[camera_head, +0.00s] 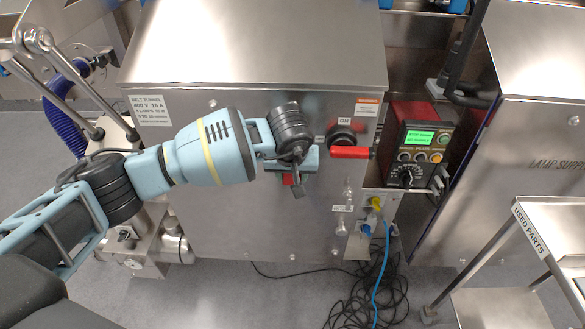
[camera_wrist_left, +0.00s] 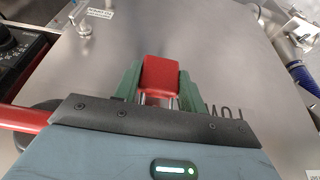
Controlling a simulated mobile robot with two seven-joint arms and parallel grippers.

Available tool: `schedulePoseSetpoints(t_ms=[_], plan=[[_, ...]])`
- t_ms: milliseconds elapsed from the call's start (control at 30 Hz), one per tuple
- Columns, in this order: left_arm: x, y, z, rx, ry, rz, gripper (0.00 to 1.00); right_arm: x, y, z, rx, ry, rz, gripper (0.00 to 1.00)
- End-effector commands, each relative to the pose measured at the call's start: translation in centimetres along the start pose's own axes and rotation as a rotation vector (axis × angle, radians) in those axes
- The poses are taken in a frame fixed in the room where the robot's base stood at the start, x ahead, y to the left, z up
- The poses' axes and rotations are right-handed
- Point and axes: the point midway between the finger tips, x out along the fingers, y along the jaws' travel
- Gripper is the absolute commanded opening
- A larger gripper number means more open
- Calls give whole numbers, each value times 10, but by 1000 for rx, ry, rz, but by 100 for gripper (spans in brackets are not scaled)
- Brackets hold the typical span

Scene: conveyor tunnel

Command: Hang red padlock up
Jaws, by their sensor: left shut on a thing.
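My left gripper (camera_head: 290,178) is in front of the steel tunnel panel, left of the red switch handle (camera_head: 350,152). It is shut on the red padlock (camera_wrist_left: 160,78), whose red body shows between the green fingers in the left wrist view. The shackle is mostly hidden, with short metal parts visible below the body. In the head view only a bit of the padlock (camera_head: 288,180) shows under the gripper. A small clear peg or hook (camera_head: 347,190) is on the panel to the right, above a small label (camera_head: 342,208). My right gripper is not in view.
A red control box (camera_head: 416,140) with a lit green screen stands right of the panel. A used-parts trolley (camera_head: 535,222) stands at the right. The lower panel is mostly clear.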

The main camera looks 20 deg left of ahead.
Motion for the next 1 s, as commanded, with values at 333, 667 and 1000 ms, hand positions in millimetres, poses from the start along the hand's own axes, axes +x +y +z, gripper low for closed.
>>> schedulePoseSetpoints(t_ms=[333, 667, 1000], plan=[[-9, 0, 16, 0, 2, 1, 0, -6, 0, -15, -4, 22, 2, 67], [-15, 0, 31, 1, 2, 1, 0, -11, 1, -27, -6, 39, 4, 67], [-15, 0, 36, 0, 0, 0, 0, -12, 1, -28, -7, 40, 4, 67]])
